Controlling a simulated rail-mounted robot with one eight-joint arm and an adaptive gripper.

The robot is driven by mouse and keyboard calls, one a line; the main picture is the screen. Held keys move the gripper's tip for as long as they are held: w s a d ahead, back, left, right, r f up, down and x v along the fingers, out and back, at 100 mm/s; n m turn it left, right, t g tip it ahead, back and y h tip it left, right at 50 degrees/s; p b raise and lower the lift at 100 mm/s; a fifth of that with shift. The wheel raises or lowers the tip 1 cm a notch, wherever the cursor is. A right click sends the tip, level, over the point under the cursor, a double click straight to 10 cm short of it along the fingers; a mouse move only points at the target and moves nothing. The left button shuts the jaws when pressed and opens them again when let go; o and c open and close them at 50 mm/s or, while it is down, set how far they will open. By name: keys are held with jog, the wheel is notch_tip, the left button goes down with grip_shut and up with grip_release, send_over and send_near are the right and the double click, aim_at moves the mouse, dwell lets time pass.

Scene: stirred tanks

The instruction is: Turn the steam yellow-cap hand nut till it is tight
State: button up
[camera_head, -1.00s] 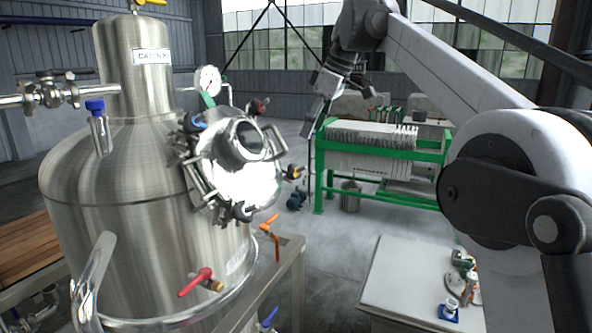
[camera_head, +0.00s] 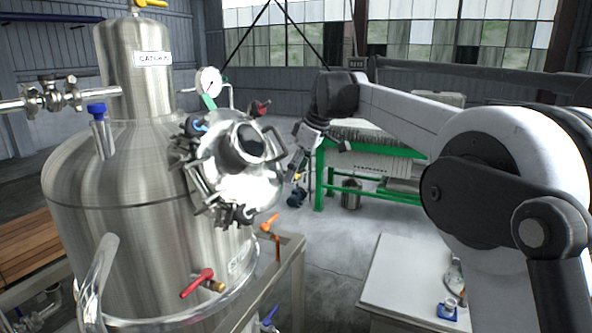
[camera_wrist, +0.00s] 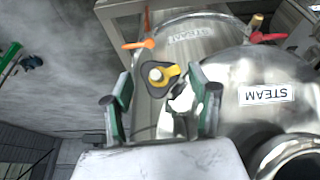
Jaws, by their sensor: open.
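The yellow-cap hand nut (camera_wrist: 159,75) shows in the wrist view as a yellow cap on a dark lobed knob, at the rim of the round tank hatch. My gripper (camera_wrist: 161,88) is open, with one green-padded finger on either side of the nut in the picture; I cannot tell whether they touch it. White STEAM labels (camera_wrist: 266,95) are on the steel tank. In the head view, my gripper (camera_head: 300,160) is at the right side of the hatch (camera_head: 245,178) on the tank (camera_head: 120,215), and it largely hides the nut.
A red-capped nut (camera_head: 261,107) and a blue-capped nut (camera_head: 197,126) sit elsewhere around the hatch. An orange-handled valve (camera_head: 270,222) and a red-handled valve (camera_head: 197,283) are below. A gauge (camera_head: 208,80) stands above. A green-framed press (camera_head: 370,155) and a white table (camera_head: 400,280) are to the right.

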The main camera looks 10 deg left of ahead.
jog(key=shift+f, duration=0.1)
jog(key=shift+c, duration=0.5)
jog(key=c, duration=1.1)
jog(key=shift+o, duration=0.2)
jog(key=m+g, duration=0.1)
jog(key=m+g+p, duration=0.1)
jog(key=m+y, duration=0.1)
jog(key=shift+w+m+g, duration=0.25)
jog(key=shift+m+g, duration=0.05)
jog(key=shift+g, duration=0.1)
jog(key=m+g+y, duration=0.1)
jog(key=m, duration=0.1)
jog(key=m+g, duration=0.1)
jog(key=m, duration=0.1)
jog(key=shift+w+d+f+g+y, duration=0.1)
jog(key=shift+d+g+y, duration=0.05)
jog(key=shift+g+y, duration=0.2)
